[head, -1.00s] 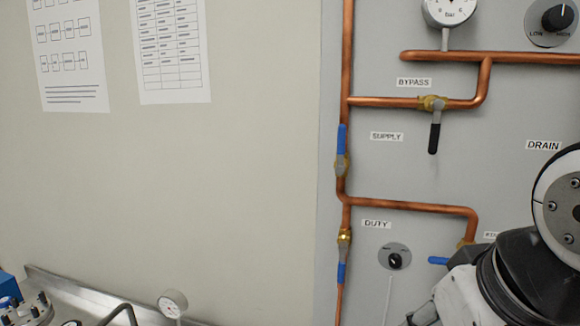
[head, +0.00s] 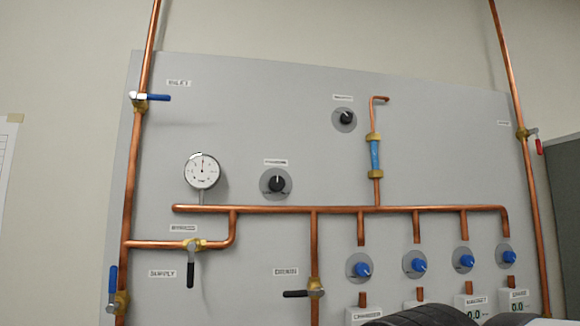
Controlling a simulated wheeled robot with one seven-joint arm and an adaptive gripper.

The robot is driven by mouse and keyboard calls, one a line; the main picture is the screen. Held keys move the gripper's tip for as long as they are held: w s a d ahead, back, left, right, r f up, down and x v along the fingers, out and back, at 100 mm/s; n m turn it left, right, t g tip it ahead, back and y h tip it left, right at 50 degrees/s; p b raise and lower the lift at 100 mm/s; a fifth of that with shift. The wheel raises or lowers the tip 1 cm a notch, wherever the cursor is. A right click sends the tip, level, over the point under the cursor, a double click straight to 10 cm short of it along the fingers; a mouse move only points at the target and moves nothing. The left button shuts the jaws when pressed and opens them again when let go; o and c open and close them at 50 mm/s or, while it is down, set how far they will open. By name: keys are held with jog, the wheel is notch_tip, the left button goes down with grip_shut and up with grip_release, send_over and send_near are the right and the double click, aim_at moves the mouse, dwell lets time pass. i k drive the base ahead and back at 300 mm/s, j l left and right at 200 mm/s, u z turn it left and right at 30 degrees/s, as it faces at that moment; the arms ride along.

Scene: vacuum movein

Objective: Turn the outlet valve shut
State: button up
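No label in the head view clearly reads OUTLET. A brass valve (head: 522,134) with a red handle (head: 538,146) sits on the vertical copper pipe at the far right. Its red handle hangs down beside the pipe, and the small label (head: 503,123) near it is too blurred to read. Another valve (head: 140,103) at upper left has a blue handle (head: 158,98) pointing right, across its vertical pipe; its label (head: 179,83) is blurred and seems to read INLET. My gripper is out of view; only dark and white parts of my arm show at the bottom right edge.
The grey panel (head: 300,120) also holds a round gauge (head: 202,171), a black-handled bypass valve (head: 191,262), a black-handled drain valve (head: 302,293), a blue-handled supply valve (head: 113,290) and several blue knobs (head: 361,269).

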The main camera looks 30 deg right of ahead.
aim_at(535, 130)
jog(key=l+z, duration=0.15)
jog(key=z, duration=1.95)
